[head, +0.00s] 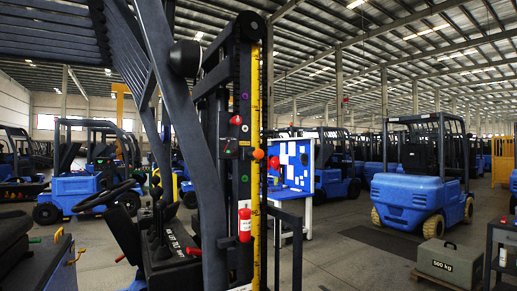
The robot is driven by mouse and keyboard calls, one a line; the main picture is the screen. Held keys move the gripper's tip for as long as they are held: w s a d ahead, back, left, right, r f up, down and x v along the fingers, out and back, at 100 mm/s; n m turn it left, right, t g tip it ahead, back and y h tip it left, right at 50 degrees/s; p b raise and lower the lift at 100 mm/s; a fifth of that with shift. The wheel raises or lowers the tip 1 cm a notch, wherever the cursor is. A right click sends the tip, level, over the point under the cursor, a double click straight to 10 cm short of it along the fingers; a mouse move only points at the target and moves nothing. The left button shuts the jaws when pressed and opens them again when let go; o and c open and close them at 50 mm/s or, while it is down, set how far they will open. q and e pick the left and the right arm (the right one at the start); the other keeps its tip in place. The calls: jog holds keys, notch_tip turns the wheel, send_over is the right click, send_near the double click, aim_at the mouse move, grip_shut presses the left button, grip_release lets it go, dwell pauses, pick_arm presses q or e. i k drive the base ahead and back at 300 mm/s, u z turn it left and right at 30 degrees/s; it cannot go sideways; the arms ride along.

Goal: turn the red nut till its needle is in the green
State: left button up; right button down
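No needle, dial face or green zone can be made out in the head view. Several small red parts show around a dark forklift mast (239,95) with a yellow scale strip (256,110). A red round piece (236,120) sits on the mast's upper part, and a red ball-like piece (274,162) shows just right of the strip. I cannot tell if either is the red nut. A small orange ball (258,154) sits at the strip. A small green dot (245,178) is on the mast. Neither of my grippers is in view.
A red cylinder (245,225) is fixed low on the mast. A forklift cab with a steering wheel (105,194) fills the left. A blue board (296,160) stands behind. A blue forklift (420,180) and a grey 500 kg block (449,262) are at right; floor between is open.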

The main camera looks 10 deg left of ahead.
aim_at(237, 121)
jog(key=z, duration=0.15)
jog(key=i, duration=1.2)
jog(key=z, duration=0.7)
jog(key=k, duration=1.2)
jog(key=u, duration=1.4)
jog(key=i, duration=0.5)
jog(key=u, duration=0.05)
